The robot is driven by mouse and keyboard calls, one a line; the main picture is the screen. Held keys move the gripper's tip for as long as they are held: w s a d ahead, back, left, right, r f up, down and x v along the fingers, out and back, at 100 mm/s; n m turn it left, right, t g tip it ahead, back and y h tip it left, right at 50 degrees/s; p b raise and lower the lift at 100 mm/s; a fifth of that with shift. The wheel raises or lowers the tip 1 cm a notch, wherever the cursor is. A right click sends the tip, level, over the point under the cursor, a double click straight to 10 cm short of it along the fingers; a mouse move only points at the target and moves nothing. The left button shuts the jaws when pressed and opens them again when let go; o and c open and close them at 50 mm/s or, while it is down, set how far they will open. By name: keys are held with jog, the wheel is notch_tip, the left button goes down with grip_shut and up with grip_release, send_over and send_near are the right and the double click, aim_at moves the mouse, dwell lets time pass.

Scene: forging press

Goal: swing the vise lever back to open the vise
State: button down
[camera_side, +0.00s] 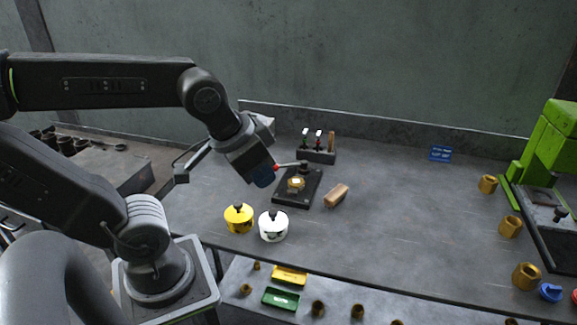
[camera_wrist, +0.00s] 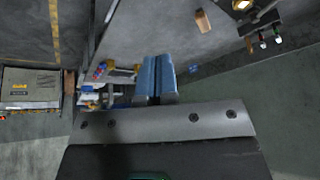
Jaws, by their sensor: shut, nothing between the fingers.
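The vise (camera_side: 298,188) is a dark block on a black base on the workbench, with a brass-coloured part (camera_side: 296,183) in it. Its lever (camera_side: 289,164) is a thin pale rod with a red knob (camera_side: 276,168), pointing left from the vise. My gripper (camera_side: 264,178) has blue fingers and hangs just left of the knob; I cannot tell whether they touch. In the wrist view the blue fingers (camera_wrist: 155,78) lie shut together with nothing between them. Part of the vise (camera_wrist: 243,5) shows at the top right edge there; the lever cannot be made out.
A wooden-backed brush or block (camera_side: 336,195) lies right of the vise. A tool rack (camera_side: 316,156) stands behind it. A yellow pot (camera_side: 239,218) and a white pot (camera_side: 273,226) stand in front. A green press (camera_side: 548,150) is far right. The bench between is mostly clear.

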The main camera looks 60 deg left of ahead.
jog(key=w+a+f+n+g+y, duration=0.2)
jog(key=w+a+f+g+y, duration=0.15)
jog(key=w+a, duration=0.6)
jog(key=n+g+y, duration=0.1)
jog(key=g+y, duration=0.3)
send_near(291, 180)
notch_tip(291, 180, up, 3)
jog(key=shift+d+r, duration=0.15)
jog(key=x, duration=1)
jog(key=shift+s+a+f, duration=0.1)
jog(key=shift+s+a, duration=0.05)
jog(key=shift+a, duration=0.5)
jog(key=shift+s+a+f, duration=0.15)
jog(key=shift+s+a, duration=0.05)
jog(key=shift+a, duration=0.5)
jog(key=shift+s+a+f, duration=0.1)
jog(key=shift+s+a, duration=0.05)
jog(key=shift+a, duration=0.5)
